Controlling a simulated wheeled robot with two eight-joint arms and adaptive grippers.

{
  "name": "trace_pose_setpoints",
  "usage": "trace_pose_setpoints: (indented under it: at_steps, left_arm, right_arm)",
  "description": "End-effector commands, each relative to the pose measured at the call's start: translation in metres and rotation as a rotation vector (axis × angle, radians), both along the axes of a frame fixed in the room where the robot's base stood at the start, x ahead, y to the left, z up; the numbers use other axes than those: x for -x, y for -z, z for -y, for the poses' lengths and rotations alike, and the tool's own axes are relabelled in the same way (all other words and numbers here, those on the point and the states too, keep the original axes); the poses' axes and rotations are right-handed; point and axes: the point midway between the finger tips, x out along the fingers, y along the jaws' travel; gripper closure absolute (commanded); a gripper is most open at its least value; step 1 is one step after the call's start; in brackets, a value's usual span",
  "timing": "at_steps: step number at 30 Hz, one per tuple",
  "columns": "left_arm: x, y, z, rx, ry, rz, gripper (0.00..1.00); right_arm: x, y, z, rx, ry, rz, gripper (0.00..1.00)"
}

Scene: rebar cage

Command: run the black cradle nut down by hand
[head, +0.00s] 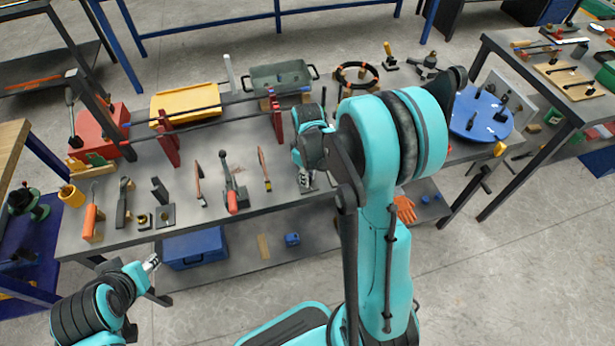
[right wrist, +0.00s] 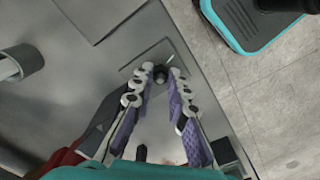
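In the right wrist view, the black cradle nut (right wrist: 160,77) is a small dark round piece on a grey plate (right wrist: 140,62) on the bench. My right gripper (right wrist: 161,71) has its two purple-padded fingers on either side of the nut, tips close to it. I cannot tell whether the pads touch it. In the head view my right gripper (head: 307,181) points down at the bench's front edge, and the nut is hidden there. My left gripper (head: 151,262) is empty in front of the bench at lower left; its finger opening is too small to judge.
The bench (head: 235,121) holds a red-handled tool (head: 231,187), a brush (head: 264,168), a yellow tray (head: 186,103) and a green tray (head: 278,76). Red uprights (head: 167,141) carry long bars left of my right gripper. A blue disc (head: 480,116) lies at right.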

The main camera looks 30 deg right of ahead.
Motion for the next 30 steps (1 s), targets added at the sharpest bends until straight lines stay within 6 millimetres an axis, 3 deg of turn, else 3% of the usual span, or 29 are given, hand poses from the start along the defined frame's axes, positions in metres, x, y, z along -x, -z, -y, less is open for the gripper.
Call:
trace_pose_setpoints:
  at_steps: [14,30]
  left_arm:
    - [0.0,0.0006,0.0,0.0,0.0,0.0,0.6]
    - [0.0,0.0027,0.0,0.0,0.0,0.0,0.6]
  right_arm:
    - [0.0001,0.0003,0.0,0.0,0.062,0.0,1.0]
    - [0.0004,0.0007,0.0,0.0,0.507,-0.001,1.0]
